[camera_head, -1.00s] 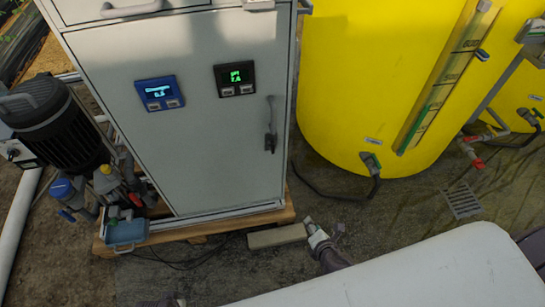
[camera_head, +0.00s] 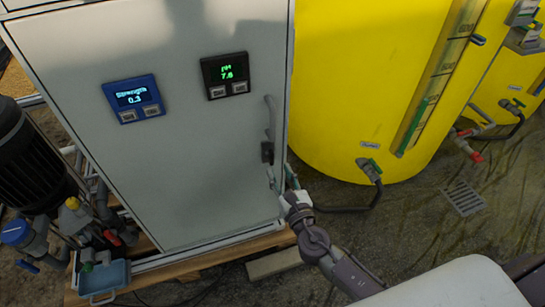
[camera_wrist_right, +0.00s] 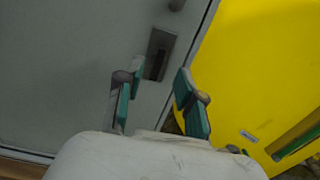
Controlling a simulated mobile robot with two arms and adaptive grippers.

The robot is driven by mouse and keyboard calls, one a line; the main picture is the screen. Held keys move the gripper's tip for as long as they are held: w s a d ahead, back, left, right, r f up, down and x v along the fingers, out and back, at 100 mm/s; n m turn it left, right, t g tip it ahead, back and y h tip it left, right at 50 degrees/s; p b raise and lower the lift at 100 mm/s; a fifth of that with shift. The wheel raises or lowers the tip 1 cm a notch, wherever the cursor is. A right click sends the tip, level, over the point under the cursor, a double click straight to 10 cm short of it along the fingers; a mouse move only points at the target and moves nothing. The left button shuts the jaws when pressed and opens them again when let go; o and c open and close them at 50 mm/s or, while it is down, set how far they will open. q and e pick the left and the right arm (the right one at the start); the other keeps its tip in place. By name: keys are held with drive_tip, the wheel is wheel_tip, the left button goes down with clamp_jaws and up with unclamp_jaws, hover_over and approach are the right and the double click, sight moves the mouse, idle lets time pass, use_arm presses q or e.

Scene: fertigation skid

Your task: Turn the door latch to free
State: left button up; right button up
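The door latch (camera_head: 268,120) is a grey handle near the right edge of the grey cabinet door (camera_head: 200,190). It stands about upright, with a dark base plate (camera_head: 267,152) at its lower end. In the right wrist view the dark plate (camera_wrist_right: 158,53) shows just beyond the fingertips. My right gripper (camera_head: 281,176) is just below the latch, its green-padded fingers pointing up at it. The right wrist view shows the fingers (camera_wrist_right: 160,85) apart with nothing between them. I cannot see contact with the latch. My left gripper is not in view.
A blue "Strength" display (camera_head: 133,98) and a black pH display (camera_head: 228,75) sit on the door. A large yellow tank (camera_head: 350,90) stands close at the right. The cabinet rests on a wooden pallet (camera_head: 200,258). Pump piping (camera_head: 100,220) is at the left.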

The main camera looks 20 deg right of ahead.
sight(272, 157)
drive_tip(key=w, duration=0.6)
drive_tip(key=shift+w, duration=0.2)
drive_tip(key=shift+a, duration=0.1)
clamp_jaws()
